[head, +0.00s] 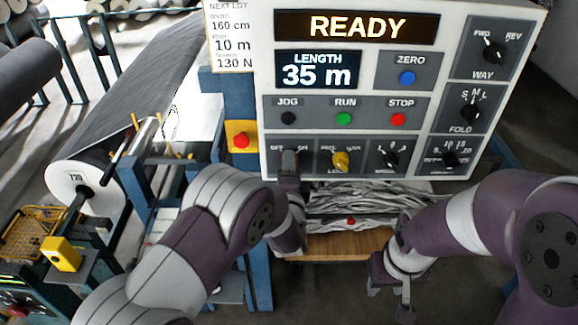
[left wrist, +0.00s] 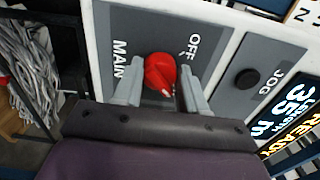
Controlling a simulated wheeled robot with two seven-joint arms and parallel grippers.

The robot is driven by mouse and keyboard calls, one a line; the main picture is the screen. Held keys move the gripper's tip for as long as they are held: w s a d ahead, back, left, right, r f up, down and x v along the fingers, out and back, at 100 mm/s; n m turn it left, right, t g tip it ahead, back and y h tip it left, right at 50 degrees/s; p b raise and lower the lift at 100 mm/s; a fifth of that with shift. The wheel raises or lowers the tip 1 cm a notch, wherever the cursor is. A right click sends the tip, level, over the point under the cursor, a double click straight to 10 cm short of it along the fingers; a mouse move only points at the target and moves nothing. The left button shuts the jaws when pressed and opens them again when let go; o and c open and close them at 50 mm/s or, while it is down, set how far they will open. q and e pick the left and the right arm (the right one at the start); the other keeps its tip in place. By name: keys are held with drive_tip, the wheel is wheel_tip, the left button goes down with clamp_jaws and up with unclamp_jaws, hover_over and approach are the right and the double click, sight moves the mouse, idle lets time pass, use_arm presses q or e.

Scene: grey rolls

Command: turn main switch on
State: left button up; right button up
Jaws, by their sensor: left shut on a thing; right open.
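The control panel (head: 353,100) faces me in the head view, with its display reading READY. The main switch is a red knob (left wrist: 160,72) on a grey plate (left wrist: 215,38) marked MAIN and OFF in the left wrist view. A small pale mark shows at the knob's lower edge in that view. My left gripper (head: 290,158) is at the panel's lower left switch, and its fingers (left wrist: 158,90) are shut on the red knob from both sides. My right gripper (head: 388,285) is open and empty, low and apart from the panel.
Other knobs sit close by, including a yellow one (head: 340,161). A red button on a yellow box (head: 241,139) is left of the panel. Grey strips (head: 360,198) lie below it. A large grey roll (head: 120,105) stands at left.

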idle(0.4)
use_arm(q)
drive_tip(key=o, duration=1)
drive_tip(key=shift+o, duration=0.2)
drive_tip(key=s+b, duration=0.3)
drive_tip(key=s, duration=0.9)
drive_tip(key=shift+s+b, duration=0.3)
drive_tip(key=shift+s, duration=0.05)
